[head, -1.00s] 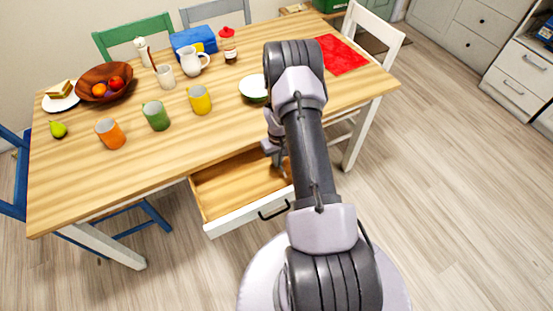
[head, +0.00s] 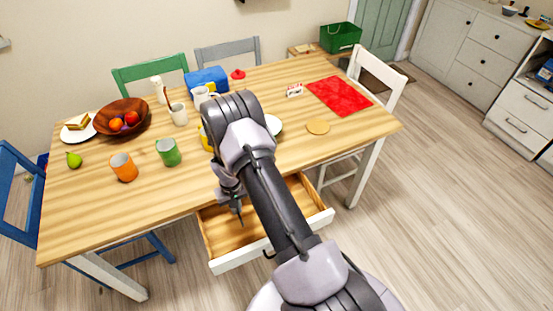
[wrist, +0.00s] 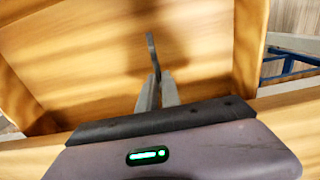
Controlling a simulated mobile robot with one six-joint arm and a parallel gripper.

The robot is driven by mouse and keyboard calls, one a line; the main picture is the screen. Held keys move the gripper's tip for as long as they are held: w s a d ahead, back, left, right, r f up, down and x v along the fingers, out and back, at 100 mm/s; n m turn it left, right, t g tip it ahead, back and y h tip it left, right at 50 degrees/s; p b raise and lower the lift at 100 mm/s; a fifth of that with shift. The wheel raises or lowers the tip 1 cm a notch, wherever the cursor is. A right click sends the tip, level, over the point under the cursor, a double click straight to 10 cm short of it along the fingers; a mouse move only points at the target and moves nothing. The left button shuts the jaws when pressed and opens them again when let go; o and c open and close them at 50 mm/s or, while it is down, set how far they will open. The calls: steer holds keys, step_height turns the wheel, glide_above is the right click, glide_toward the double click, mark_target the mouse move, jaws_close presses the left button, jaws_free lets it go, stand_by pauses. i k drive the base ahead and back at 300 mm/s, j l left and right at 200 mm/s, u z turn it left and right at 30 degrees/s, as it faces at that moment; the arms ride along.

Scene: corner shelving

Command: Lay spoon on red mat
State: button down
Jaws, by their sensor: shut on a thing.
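The red mat (head: 339,96) lies flat and bare at the right end of the wooden table. My gripper (head: 239,204) is over the open drawer (head: 317,222) at the table's front, mostly hidden behind my arm in the head view. In the wrist view my gripper (wrist: 158,92) is shut on a thin grey piece, the spoon (wrist: 152,48), which sticks out past the fingertips above the drawer's wooden floor. Only a narrow part of the spoon shows; its bowl cannot be made out.
A tan disc (head: 318,127) and a small white-and-red item (head: 295,90) lie near the mat. A white bowl (head: 273,125) is partly behind my arm. Cups, including a green one (head: 168,152) and an orange one (head: 124,167), stand to the left. A white chair (head: 380,70) stands at right.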

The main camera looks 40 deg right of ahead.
mark_target(327, 85)
steer(key=l+u, duration=0.25)
steer(key=l, duration=0.25)
steer(key=k+l+u, duration=0.25)
steer(key=l, duration=0.2)
steer(key=l+u, duration=0.2)
steer(key=l, duration=0.25)
